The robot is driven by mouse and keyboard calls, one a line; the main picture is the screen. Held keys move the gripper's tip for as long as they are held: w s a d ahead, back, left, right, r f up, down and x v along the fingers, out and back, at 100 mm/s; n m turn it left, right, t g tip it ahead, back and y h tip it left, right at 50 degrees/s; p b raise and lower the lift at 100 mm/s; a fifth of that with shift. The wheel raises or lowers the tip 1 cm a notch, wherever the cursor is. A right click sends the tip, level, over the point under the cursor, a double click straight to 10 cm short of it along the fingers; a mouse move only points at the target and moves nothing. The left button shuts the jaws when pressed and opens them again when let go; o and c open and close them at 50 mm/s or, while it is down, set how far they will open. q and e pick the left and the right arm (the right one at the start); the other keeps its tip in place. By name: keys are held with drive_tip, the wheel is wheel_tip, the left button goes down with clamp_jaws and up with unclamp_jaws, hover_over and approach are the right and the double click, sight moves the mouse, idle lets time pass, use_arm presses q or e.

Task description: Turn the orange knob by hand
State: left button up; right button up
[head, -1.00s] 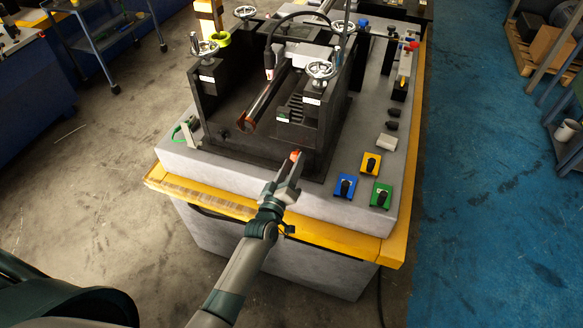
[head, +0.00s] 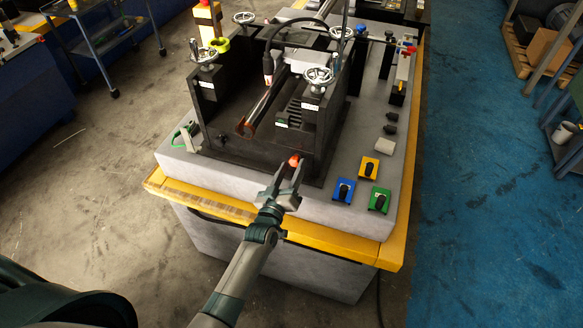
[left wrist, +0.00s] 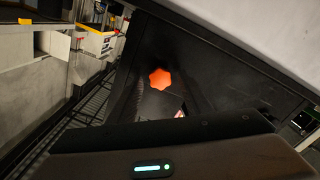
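The orange knob (head: 294,161) sits low on the front of the black machine frame (head: 250,152), near its right corner. In the left wrist view the orange knob (left wrist: 160,78) shows whole, with a lobed, star-like outline. My left gripper (head: 290,171) is in front of the knob. Its two fingers are apart, with the knob showing at and just beyond their tips. I cannot tell whether either finger touches it. In the left wrist view, my gripper's dark body fills the bottom. My right gripper is not in view.
Blue (head: 343,190), yellow (head: 368,168) and green (head: 380,200) switch boxes stand on the grey bench top to the right of the gripper. Metal handwheels, including one (head: 319,77), top the frame. A yellow edge (head: 330,236) borders the bench front.

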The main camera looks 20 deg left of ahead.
use_arm(q)
drive_tip(key=shift+s, duration=0.1)
drive_tip(key=shift+s+p, duration=0.55)
drive_tip(key=shift+s, duration=0.55)
drive_tip(key=s+p, duration=0.1)
drive_tip(key=s, duration=0.2)
drive_tip(key=shift+s+a, duration=0.1)
drive_tip(key=shift+s, duration=0.25)
drive_tip(key=s+b, duration=0.6)
drive_tip(key=s, duration=1.1)
drive_tip(key=shift+s+a, duration=0.2)
drive_tip(key=shift+a, duration=0.1)
drive_tip(key=shift+f, duration=0.15)
